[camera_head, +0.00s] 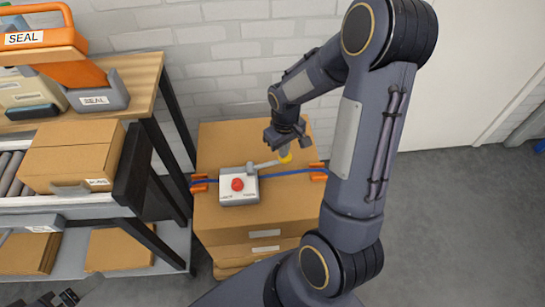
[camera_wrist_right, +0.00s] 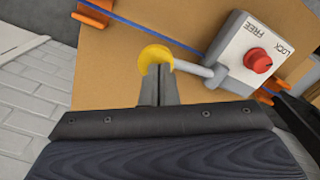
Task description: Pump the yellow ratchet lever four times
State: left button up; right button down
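The ratchet unit (camera_head: 239,187) is a pale box with a red knob (camera_head: 237,184), on top of a cardboard box. Its grey lever arm (camera_head: 264,165) points right and ends in a yellow grip (camera_head: 286,158). My right gripper (camera_head: 284,147) is above the yellow grip. In the right wrist view the two fingers (camera_wrist_right: 157,80) are together, with their tips against the yellow grip (camera_wrist_right: 154,54) and covering part of it. I cannot tell how firmly they touch. Of my left gripper, only dark parts (camera_head: 67,297) show at the bottom left edge.
A blue strap (camera_head: 292,171) crosses the cardboard box (camera_head: 265,220) between orange corner pieces (camera_head: 318,174). A bench (camera_head: 136,85) with an orange SEAL tool (camera_head: 75,70) and a roller conveyor with a carton (camera_head: 75,150) stand at left.

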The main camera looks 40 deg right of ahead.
jog(key=shift+f, duration=0.15)
jog(key=shift+s+d+f+b, duration=0.2)
jog(key=shift+d+f+b, duration=0.1)
jog(key=shift+f+b, duration=0.15)
jog(key=shift+f, duration=0.1)
dwell(0.6)
jog(key=shift+s+d+f+b, duration=0.1)
jog(key=shift+d+f+b, duration=0.15)
jog(key=shift+f+b, duration=0.15)
jog(key=shift+f, duration=0.1)
jog(key=shift+d+f+b, duration=0.1)
jog(key=shift+f+b, duration=0.2)
jog(key=shift+r, duration=0.1)
